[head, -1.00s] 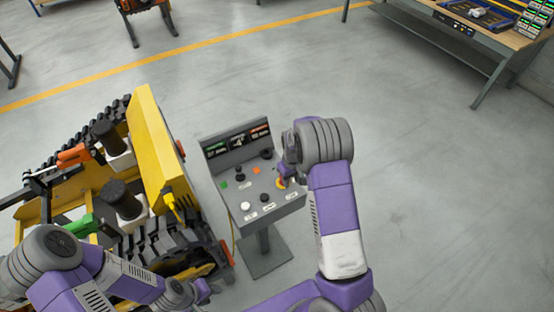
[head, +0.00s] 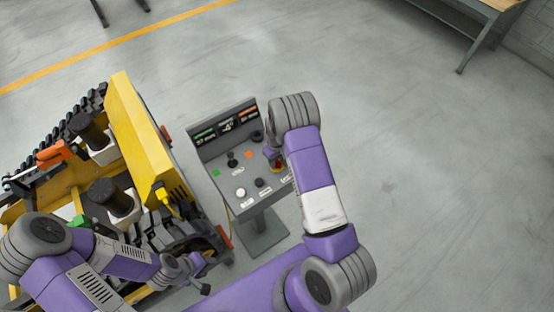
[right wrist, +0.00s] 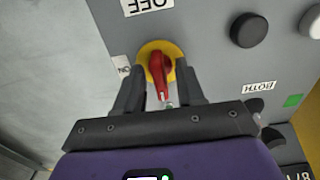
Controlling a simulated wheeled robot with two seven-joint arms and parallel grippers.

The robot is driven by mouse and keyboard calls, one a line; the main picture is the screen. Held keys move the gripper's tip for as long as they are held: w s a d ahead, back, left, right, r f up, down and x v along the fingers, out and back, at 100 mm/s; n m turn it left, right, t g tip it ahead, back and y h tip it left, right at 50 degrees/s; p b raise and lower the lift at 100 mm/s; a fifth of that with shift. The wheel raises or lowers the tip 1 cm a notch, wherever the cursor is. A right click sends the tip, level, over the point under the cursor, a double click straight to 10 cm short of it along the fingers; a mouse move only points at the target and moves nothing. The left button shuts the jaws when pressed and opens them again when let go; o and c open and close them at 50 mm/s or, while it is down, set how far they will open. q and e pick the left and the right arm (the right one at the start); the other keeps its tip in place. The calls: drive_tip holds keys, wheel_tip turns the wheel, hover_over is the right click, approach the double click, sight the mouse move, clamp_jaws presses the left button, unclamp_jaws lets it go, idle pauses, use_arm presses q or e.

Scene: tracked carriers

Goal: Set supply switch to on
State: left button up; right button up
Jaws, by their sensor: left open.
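The supply switch is a red rotary knob (right wrist: 157,70) on a yellow disc, set in the grey control panel. An OFF label (right wrist: 148,5) lies above it and an ON label (right wrist: 122,66) to its left in the right wrist view. My right gripper (right wrist: 160,76) is open, one dark finger on each side of the knob; contact cannot be told. In the head view my right gripper (head: 272,150) is over the panel's right side and partly hides the switch. My left gripper (head: 190,272) is open and empty beside the yellow tracked carrier.
The control panel (head: 215,176) stands on a pedestal and bears several other buttons and knobs. The yellow tracked carrier (head: 140,125) is close on its left. A workbench (head: 480,15) is at the top right. The floor right of the panel is clear.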

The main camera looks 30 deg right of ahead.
clamp_jaws()
drive_tip(key=shift+m, duration=0.3)
drive_tip(key=m+b, duration=0.2)
drive_tip(key=shift+w+f+m, duration=0.1)
drive_tip(key=shift+m, duration=0.3)
drive_tip(key=m+b, duration=0.1)
drive_tip(key=m, duration=0.2)
drive_tip(key=shift+m+b, duration=0.3)
drive_tip(key=shift+b, duration=0.05)
drive_tip(key=m+b, duration=0.1)
drive_tip(key=m, duration=0.9)
drive_tip(key=shift+m, duration=0.4)
